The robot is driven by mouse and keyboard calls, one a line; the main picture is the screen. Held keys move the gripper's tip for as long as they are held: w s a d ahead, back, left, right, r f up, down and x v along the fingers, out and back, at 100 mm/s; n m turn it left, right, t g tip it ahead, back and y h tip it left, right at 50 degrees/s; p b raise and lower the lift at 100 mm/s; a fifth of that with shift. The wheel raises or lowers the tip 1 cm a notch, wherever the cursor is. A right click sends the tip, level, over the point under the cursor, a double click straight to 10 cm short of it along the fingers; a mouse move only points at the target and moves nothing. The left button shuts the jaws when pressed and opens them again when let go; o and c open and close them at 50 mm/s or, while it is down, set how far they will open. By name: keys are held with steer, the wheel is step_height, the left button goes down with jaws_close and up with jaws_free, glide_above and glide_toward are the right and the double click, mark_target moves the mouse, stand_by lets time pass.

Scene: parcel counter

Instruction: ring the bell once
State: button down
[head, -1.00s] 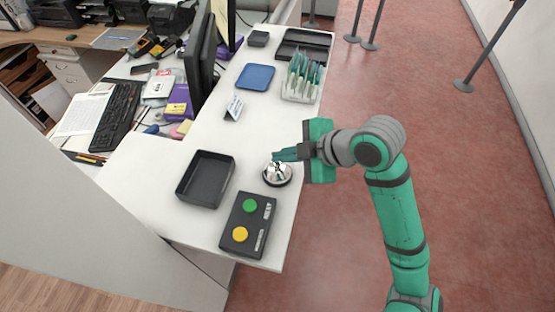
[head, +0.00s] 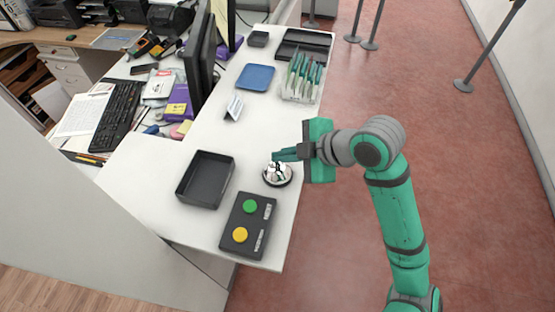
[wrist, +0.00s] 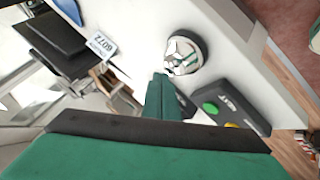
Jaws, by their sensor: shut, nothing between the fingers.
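A silver bell on a dark round base (head: 277,175) stands on the white counter (head: 215,135), near its right edge. It also shows in the wrist view (wrist: 186,55). My gripper (head: 275,156) is shut and empty, its green fingers lying level over the bell's far side in the head view. In the wrist view the fingertips (wrist: 160,78) appear at the bell's edge. I cannot tell whether they touch the bell.
A black box with green and yellow buttons (head: 247,224) lies just in front of the bell. An empty black tray (head: 205,180) is to the left. A small card sign (head: 234,108), blue tray (head: 255,77) and pen holder (head: 302,80) stand farther back.

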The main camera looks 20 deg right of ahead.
steer(key=shift+f, duration=0.15)
stand_by(0.4)
steer(key=shift+a+f, duration=0.1)
steer(key=shift+f, duration=0.2)
stand_by(0.3)
steer(key=shift+s+r, duration=0.15)
steer(key=shift+r, duration=0.3)
step_height(320, 180, up, 6)
stand_by(0.8)
stand_by(0.5)
